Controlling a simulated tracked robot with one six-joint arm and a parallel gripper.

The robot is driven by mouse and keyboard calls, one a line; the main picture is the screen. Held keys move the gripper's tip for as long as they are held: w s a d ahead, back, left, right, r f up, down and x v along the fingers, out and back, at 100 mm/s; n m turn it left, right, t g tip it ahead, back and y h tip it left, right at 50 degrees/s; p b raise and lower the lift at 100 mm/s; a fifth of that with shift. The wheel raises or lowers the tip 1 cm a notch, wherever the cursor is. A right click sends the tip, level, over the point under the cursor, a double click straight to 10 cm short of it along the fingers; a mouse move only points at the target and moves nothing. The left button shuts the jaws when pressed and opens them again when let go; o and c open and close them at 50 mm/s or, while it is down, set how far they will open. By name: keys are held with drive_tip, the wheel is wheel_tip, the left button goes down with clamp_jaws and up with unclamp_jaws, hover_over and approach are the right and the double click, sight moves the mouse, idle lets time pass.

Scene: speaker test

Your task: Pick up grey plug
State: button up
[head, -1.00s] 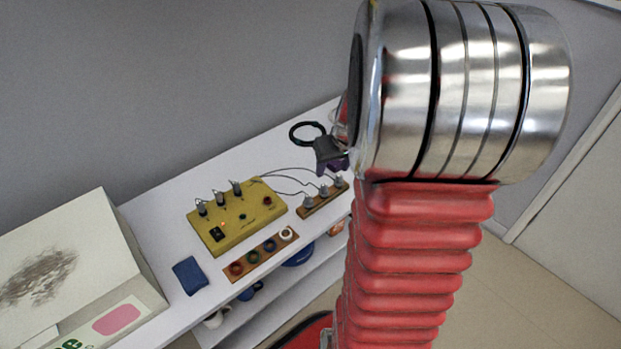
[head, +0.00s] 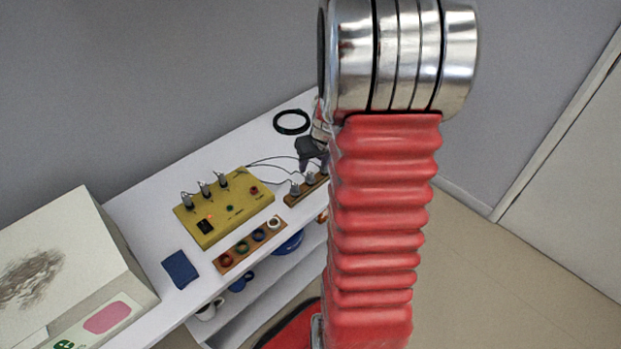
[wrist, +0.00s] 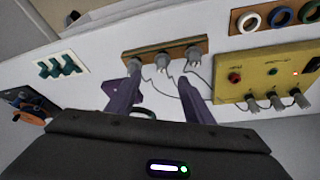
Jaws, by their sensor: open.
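Three grey plugs stand upright in a row on a wooden strip (wrist: 150,49) at the shelf edge. In the wrist view they are the left plug (wrist: 134,66), middle plug (wrist: 162,60) and right plug (wrist: 193,55). My gripper (wrist: 160,84) is open and empty. Its two purple fingers are spread apart near the row, the left fingertip near the left plug and the right one below the right plug. In the head view my gripper (head: 312,152) is just above and behind the wooden strip (head: 304,190), partly hidden by my arm.
A yellow box (wrist: 266,76) with several plugs and cables stands right of the strip in the wrist view. A wooden strip with coloured rings (head: 251,244), a blue block (head: 180,268), a black ring (head: 291,122) and a large white box (head: 70,260) share the white top.

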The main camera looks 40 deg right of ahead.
sight(310, 173)
drive_tip(key=shift+x, duration=1.25)
drive_tip(key=shift+x, duration=2.6)
drive_tip(key=shift+a, duration=0.15)
drive_tip(key=shift+c, duration=0.6)
drive_tip(key=c, duration=1.1)
